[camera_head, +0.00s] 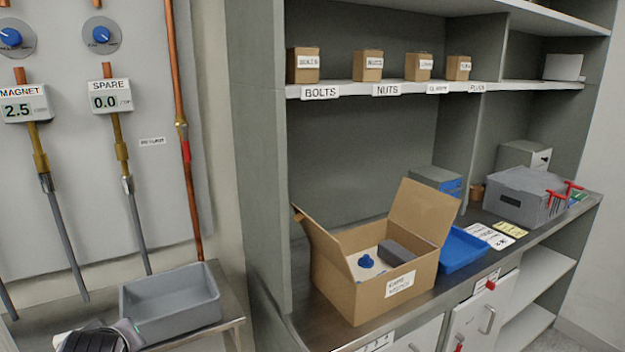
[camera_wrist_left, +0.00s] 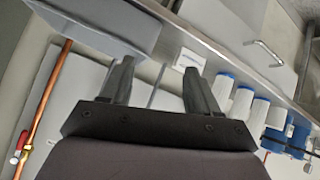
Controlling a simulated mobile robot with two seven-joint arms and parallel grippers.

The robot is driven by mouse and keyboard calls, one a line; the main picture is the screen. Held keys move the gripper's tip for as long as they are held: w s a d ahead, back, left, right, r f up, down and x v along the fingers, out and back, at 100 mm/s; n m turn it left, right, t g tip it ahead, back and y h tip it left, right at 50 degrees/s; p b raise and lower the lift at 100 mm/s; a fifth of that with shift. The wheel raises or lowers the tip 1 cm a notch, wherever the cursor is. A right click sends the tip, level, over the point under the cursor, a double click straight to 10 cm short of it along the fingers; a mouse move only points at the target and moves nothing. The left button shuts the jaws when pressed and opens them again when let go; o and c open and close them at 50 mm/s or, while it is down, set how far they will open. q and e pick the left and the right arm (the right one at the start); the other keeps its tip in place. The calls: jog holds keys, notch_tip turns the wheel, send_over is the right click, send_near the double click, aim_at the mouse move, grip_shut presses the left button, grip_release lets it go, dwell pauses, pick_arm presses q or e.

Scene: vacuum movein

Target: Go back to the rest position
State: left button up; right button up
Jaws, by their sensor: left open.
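My left gripper (camera_wrist_left: 160,70) shows in the left wrist view with its two dark fingers spread apart and nothing between them. In the head view only a dark and grey part of my left arm shows at the bottom left, in front of the grey bin; its fingers cannot be made out there. My right gripper is in neither view.
A grey bin (camera_head: 170,307) stands on a small metal table beside the gauges. An open cardboard box (camera_head: 357,299) holding a blue-knobbed part (camera_head: 366,261) stands on the counter, next to a blue tray (camera_head: 462,250). A grey crate (camera_head: 522,199) stands further right.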

pick_arm(q)
jog(key=s+d+f+m+g+h, duration=0.2)
jog(key=s+d+f+m, duration=0.2)
jog(key=s, duration=0.4)
jog(key=s+d+f+m+g+h, duration=0.1)
jog(key=s+d+f+m+h, duration=0.2)
jog(key=s, duration=0.5)
jog(key=s+d+f+m+g, duration=0.2)
jog(key=s+d+f+m, duration=0.3)
jog(key=s, duration=0.3)
jog(key=w+d+f+t+h, duration=0.1)
jog(key=w+f+t, duration=0.4)
jog(key=f, duration=0.5)
jog(key=shift+w+d+m+t+h, duration=0.4)
jog(key=shift+t+h, duration=0.4)
jog(key=shift+t, duration=0.3)
